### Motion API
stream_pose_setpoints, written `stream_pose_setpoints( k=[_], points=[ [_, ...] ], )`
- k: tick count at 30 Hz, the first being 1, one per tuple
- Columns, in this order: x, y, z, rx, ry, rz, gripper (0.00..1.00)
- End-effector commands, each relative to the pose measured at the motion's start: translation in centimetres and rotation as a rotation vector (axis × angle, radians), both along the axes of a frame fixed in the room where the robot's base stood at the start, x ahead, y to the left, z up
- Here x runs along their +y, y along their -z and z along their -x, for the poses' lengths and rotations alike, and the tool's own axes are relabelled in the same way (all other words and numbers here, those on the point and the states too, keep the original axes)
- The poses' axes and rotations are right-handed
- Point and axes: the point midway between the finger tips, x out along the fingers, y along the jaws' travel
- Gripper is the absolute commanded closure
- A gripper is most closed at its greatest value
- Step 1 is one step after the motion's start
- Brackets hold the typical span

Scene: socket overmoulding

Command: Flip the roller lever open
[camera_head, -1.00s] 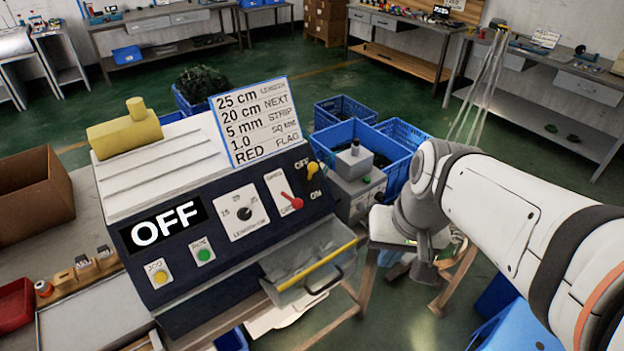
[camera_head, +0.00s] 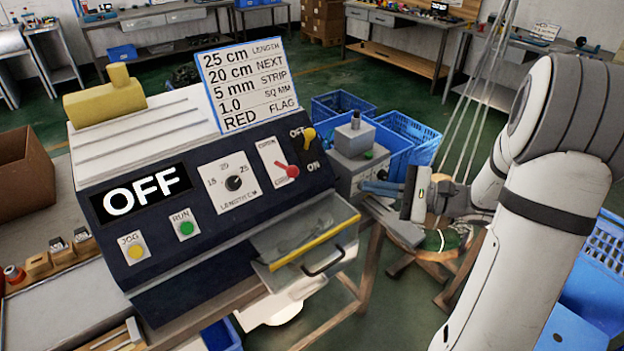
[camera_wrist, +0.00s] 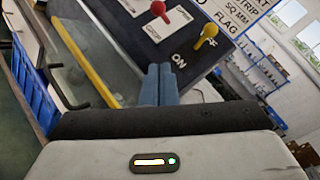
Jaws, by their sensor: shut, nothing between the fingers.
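A red-knobbed lever (camera_head: 292,171) sits on a white plate on the dark front panel of the machine (camera_head: 100,230), its knob toward the plate's lower right. The red knob also shows at the top of the wrist view (camera_wrist: 158,8). A yellow lever (camera_head: 309,134) stands right of it between OFF and ON, and in the wrist view (camera_wrist: 208,31). My gripper (camera_head: 366,187) is right of the panel, pointing left, apart from both levers. Its blue fingers (camera_wrist: 158,72) are shut and empty.
A clear drawer (camera_head: 305,238) with a yellow edge and dark handle juts out below the panel. A grey box-like device (camera_head: 352,160) stands between the panel and my gripper. A card (camera_head: 250,82) stands on the machine; blue crates (camera_head: 410,135) are behind.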

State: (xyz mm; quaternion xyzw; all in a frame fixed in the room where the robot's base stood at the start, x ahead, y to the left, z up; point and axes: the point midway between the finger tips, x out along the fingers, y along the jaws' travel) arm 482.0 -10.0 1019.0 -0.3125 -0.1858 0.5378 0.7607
Motion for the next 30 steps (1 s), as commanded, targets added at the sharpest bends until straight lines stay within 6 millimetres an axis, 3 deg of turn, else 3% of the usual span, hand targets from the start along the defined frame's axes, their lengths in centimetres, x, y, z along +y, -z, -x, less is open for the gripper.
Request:
stream_pose_setpoints(
  k=[11,25,30],
  points=[
    [1.0,0.0,-0.3,0.000,-0.004,0.003,1.00],
    [9.7,0.4,-3.4,0.003,-0.006,0.003,1.00],
    [11.7,-0.9,-2.9,0.000,-0.003,0.005,1.00]
  ],
)
